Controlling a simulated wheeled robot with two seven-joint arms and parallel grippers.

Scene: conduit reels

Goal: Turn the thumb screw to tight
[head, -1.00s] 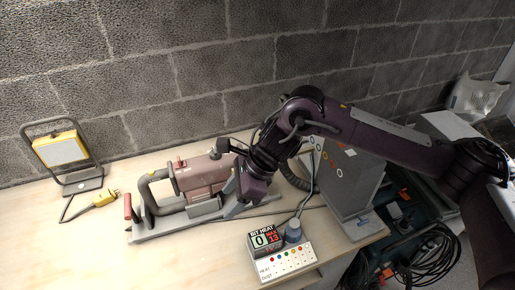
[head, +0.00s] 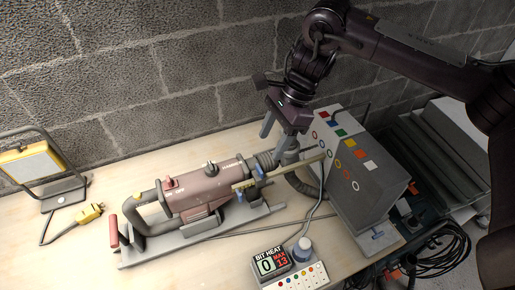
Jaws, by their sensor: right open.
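A pink and grey drill-like machine (head: 205,190) lies on a grey base. A brass-coloured bar (head: 290,170) runs along its front end toward the right. A small blue knob (head: 259,170) sits at the bar, and another blue piece (head: 239,196) shows just below the bar's left end. Either may be the thumb screw; I cannot tell which, nor how tight it is. My right gripper (head: 273,142) is open above the machine's front end, fingers pointing down, with nothing seen between them. My left gripper is not in view.
A grey box with coloured marks (head: 350,170) stands close right of the gripper. A work lamp (head: 32,165) and yellow plug (head: 90,213) are at left.

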